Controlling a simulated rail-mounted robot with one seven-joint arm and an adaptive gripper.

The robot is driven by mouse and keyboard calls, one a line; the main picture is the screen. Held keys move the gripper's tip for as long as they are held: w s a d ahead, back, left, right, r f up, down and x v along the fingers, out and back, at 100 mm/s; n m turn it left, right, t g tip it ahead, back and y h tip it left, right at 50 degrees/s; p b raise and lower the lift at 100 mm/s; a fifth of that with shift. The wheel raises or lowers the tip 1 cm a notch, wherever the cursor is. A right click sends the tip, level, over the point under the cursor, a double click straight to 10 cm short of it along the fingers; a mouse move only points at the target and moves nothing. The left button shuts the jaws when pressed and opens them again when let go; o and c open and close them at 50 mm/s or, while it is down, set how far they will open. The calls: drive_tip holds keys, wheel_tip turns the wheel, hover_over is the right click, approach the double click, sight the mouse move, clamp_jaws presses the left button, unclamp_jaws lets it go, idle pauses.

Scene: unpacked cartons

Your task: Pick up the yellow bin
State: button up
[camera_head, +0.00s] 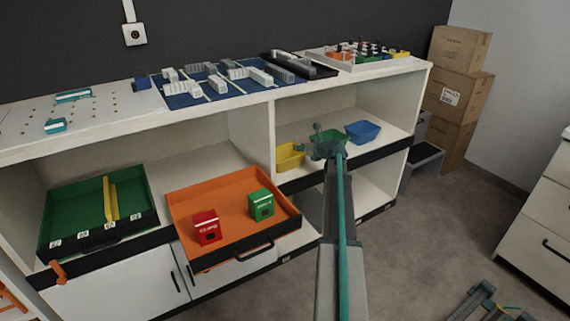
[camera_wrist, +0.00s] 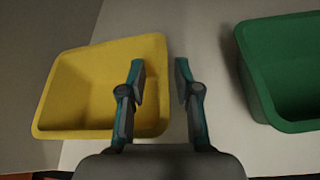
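The yellow bin (camera_head: 290,158) stands on the right-hand shelf of the white cabinet, at its left end. It also shows in the wrist view (camera_wrist: 75,90), filling the left side, upright and empty. My gripper (camera_wrist: 160,68) is open, with its left finger overlapping the bin's right part and its right finger over the bare shelf beside it. Nothing is held between the fingers. In the head view my gripper (camera_head: 322,138) is in front of the shelf, just right of the yellow bin. Whether a finger touches the bin cannot be told.
A green bin (camera_wrist: 285,75) stands close to the right of my gripper. A blue bin (camera_head: 362,130) is further right on the same shelf (camera_head: 385,147). An orange tray (camera_head: 215,187) with a red and a green box, and a green tray (camera_head: 75,210), are at left.

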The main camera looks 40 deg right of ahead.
drive_tip(key=x, duration=0.2)
drive_tip(key=shift+w+f+b, duration=0.3)
clamp_jaws()
drive_tip(key=shift+r, duration=0.15)
